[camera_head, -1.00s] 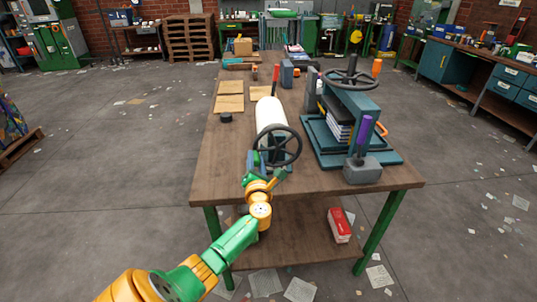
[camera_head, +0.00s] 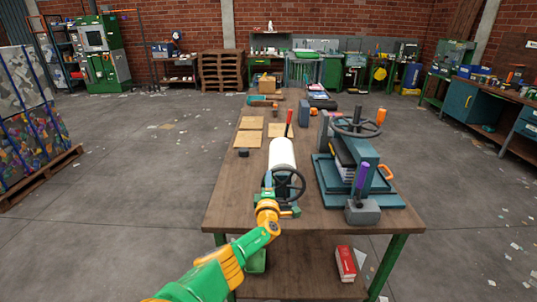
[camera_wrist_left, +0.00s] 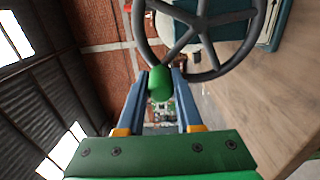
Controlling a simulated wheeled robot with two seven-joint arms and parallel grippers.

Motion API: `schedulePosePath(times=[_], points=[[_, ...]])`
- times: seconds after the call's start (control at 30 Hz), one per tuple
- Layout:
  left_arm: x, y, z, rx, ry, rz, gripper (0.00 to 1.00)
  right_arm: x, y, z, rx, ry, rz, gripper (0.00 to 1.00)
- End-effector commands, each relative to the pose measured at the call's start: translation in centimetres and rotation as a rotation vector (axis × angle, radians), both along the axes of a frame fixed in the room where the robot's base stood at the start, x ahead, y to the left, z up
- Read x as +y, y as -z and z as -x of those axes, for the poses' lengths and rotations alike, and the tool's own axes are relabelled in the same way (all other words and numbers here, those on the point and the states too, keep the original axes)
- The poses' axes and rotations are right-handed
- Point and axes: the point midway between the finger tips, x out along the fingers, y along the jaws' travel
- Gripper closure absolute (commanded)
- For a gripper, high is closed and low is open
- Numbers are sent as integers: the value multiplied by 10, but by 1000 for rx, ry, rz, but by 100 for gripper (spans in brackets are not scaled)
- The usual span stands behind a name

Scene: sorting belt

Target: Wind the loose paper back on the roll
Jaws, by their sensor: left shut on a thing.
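The white paper roll (camera_head: 282,153) lies lengthwise on the wooden table, with a dark spoked handwheel (camera_head: 299,187) at its near end. I cannot make out a loose end of paper. My left gripper (camera_head: 270,195) is at the lower left of the handwheel, partly hidden by my own wrist. In the left wrist view its two blue fingers (camera_wrist_left: 161,84) are shut on a green knob (camera_wrist_left: 160,86) just below the wheel's rim. The wheel's spokes and rim also show there (camera_wrist_left: 196,52). My right gripper is not in view.
A teal press (camera_head: 372,188) with stacked sheets stands close to the right of the roll. A grey block with a purple handle (camera_head: 362,212) is at the front right. The table's front left is clear.

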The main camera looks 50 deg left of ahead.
Motion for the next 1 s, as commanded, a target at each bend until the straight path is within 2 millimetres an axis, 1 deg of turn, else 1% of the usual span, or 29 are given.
schedulePosePath(times=[0.03,0.3,0.57,0.97,1.0], points=[[-1,-5,-1,20,0,-18,100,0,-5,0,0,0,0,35],[-4,-9,-6,113,0,-99,100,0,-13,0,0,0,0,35],[-6,-10,-7,149,-1,-128,100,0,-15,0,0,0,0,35],[-6,-10,-7,152,0,-131,100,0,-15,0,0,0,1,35],[-6,-10,-7,152,0,-131,58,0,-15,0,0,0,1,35]])
